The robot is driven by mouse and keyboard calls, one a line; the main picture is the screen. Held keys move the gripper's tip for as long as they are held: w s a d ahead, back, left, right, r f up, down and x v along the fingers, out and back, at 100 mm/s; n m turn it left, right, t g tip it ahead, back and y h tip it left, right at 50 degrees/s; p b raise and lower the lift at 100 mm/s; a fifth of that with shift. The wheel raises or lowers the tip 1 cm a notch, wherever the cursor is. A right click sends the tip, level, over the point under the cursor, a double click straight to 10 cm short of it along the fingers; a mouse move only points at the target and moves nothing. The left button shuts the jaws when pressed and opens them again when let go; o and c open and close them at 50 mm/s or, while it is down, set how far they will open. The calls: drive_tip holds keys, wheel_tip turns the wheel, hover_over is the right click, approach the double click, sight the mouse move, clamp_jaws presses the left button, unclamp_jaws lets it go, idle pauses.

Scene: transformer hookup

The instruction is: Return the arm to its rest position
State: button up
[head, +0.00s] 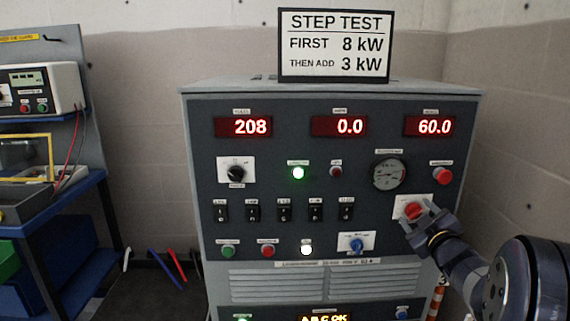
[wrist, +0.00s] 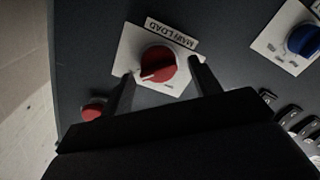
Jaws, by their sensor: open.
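My gripper (head: 428,215) is at the right side of the grey load bank panel (head: 330,130), in front of a red rotary knob (head: 413,210) on a white plate. In the wrist view, my gripper (wrist: 160,85) has its two dark fingers apart, one on each side of the red knob (wrist: 158,64). The plate's label is upside down and seems to read "MAIN LOAD". I cannot tell whether the fingers touch the knob. My arm (head: 500,285) reaches in from the lower right.
The displays (head: 243,127) read 208, 0.0 and 60.0. A red button (head: 442,175) sits just above the knob, and a blue knob (head: 356,243) is lower left. A sign (head: 336,46) stands on top. A blue workbench (head: 50,200) is at left. The right wall (head: 510,120) is near my arm.

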drive_tip(key=shift+f+n+b, duration=0.2)
drive_tip(key=shift+n+b, duration=0.15)
drive_tip(key=shift+n, duration=0.05)
drive_tip(key=shift+s+r+p, duration=0.15)
drive_tip(key=shift+s+p, duration=0.05)
drive_tip(key=shift+s, duration=0.35)
drive_tip(key=shift+s+r+p, duration=0.15)
drive_tip(key=shift+s+p, duration=0.05)
drive_tip(key=shift+s, duration=0.35)
drive_tip(key=shift+s+f, duration=0.1)
drive_tip(key=shift+s, duration=0.35)
drive_tip(key=shift+f, duration=0.1)
